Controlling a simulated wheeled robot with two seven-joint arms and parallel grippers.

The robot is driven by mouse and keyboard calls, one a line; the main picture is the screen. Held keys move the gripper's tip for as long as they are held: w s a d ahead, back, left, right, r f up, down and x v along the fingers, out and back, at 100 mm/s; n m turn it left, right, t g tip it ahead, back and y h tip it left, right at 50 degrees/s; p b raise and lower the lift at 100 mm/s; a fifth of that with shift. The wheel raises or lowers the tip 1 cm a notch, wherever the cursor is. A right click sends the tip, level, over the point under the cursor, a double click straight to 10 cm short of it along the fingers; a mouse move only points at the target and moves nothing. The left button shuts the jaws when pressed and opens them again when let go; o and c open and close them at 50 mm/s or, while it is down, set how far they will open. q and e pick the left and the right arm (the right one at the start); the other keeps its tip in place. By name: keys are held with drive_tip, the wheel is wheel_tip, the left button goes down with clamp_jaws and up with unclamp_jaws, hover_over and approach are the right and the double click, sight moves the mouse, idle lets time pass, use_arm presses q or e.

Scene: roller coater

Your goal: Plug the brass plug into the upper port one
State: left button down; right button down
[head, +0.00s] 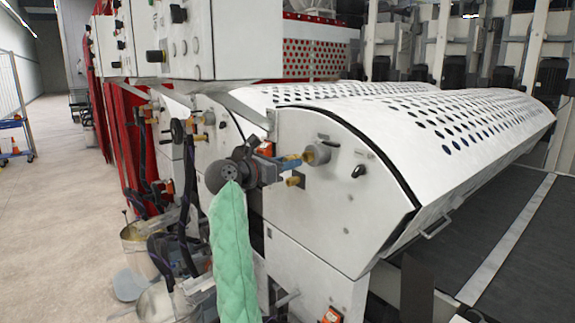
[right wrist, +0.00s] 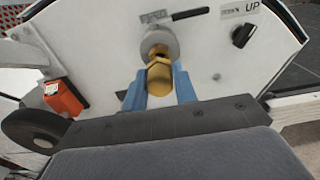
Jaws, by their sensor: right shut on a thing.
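My right gripper (head: 298,161) reaches in from the lower left to the white end panel of the near roller unit. Its blue fingers are shut on the brass plug (right wrist: 158,77), one on each side, in the right wrist view. The plug's far end lies at the grey round upper port (right wrist: 159,41); in the head view the plug (head: 309,158) also meets this port (head: 322,152). I cannot tell how deep the plug sits in it. A second brass fitting (head: 294,181) shows just below the gripper. My left gripper is not in view.
A black knob (head: 359,171) marked UP (right wrist: 242,36) is right of the port. An orange switch (right wrist: 64,99) is at the panel's left. Dark hoses (head: 186,205) and metal buckets (head: 137,246) stand left of my arm.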

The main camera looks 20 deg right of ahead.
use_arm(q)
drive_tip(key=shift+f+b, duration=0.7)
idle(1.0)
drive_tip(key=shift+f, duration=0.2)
use_arm(e)
drive_tip(key=shift+x, duration=1.05)
idle(0.4)
drive_tip(key=c, duration=1)
unclamp_jaws()
drive_tip(key=shift+c, duration=0.2)
drive_tip(key=shift+a, duration=0.1)
